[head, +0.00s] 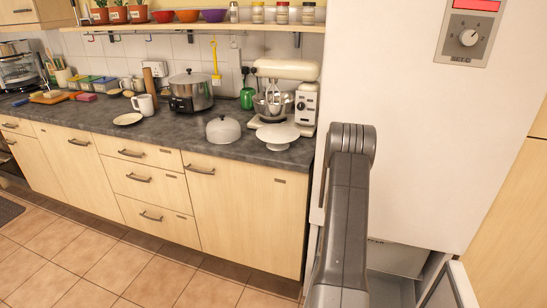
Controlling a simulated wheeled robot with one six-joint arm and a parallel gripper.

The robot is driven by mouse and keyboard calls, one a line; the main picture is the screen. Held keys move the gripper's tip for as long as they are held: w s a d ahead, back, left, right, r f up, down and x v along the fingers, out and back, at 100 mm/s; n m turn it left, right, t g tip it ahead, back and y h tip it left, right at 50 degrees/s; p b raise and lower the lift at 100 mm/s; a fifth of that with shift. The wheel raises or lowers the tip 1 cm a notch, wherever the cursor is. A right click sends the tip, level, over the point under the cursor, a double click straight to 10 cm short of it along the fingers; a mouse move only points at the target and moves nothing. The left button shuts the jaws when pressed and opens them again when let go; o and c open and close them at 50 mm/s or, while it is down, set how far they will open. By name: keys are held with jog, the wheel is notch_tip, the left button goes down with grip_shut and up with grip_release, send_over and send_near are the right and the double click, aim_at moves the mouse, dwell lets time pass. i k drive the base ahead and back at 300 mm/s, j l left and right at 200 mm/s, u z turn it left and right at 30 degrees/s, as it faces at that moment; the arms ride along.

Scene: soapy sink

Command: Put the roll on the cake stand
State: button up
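The white cake stand (278,136) stands near the right front edge of the dark counter, in front of the mixer. Its top looks empty. A pale domed cover (223,131) with a knob sits on the counter to its left, apart from it. I cannot pick out the roll with certainty in the head view. My grey arm rises at the right, in front of the tall white appliance. My gripper is not in view, so I cannot see whether it holds anything.
A cream mixer (286,88) stands behind the cake stand. A steel pot (191,91), white mug (144,104) and small plate (128,119) are further left. The tall white appliance (415,120) has an open lower compartment (397,259) with its door (450,288) ajar. Tiled floor is clear.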

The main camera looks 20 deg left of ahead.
aim_at(278, 135)
jog(key=j, duration=1)
jog(key=i+j, duration=0.15)
jog(key=j, duration=0.85)
